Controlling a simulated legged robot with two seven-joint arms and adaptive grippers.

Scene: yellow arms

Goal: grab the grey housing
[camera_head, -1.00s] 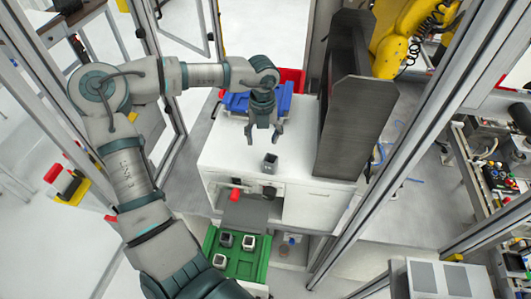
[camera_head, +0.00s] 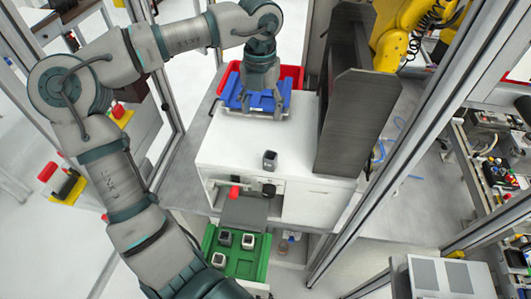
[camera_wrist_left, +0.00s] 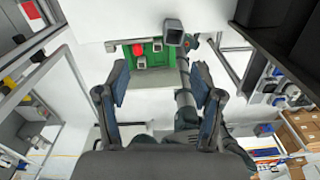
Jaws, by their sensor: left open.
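A small grey housing (camera_head: 270,160) stands on the white machine top, near its front edge. It also shows in the left wrist view (camera_wrist_left: 173,33), beyond the fingers and slightly right of centre. My left gripper (camera_head: 261,108) is open and empty, pointing down in front of the blue bin, behind the housing and apart from it. In the left wrist view my two fingers (camera_wrist_left: 158,80) are spread wide with nothing between them. Several similar housings sit in a green tray (camera_head: 262,268) below the machine front. My right gripper is not in view.
A blue bin (camera_head: 285,101) and a red bin (camera_head: 291,75) stand behind the white machine top (camera_head: 225,150). A tall dark panel (camera_head: 350,125) rises just right of the housing. A yellow robot arm (camera_head: 390,50) is behind it. Frame posts flank the cell.

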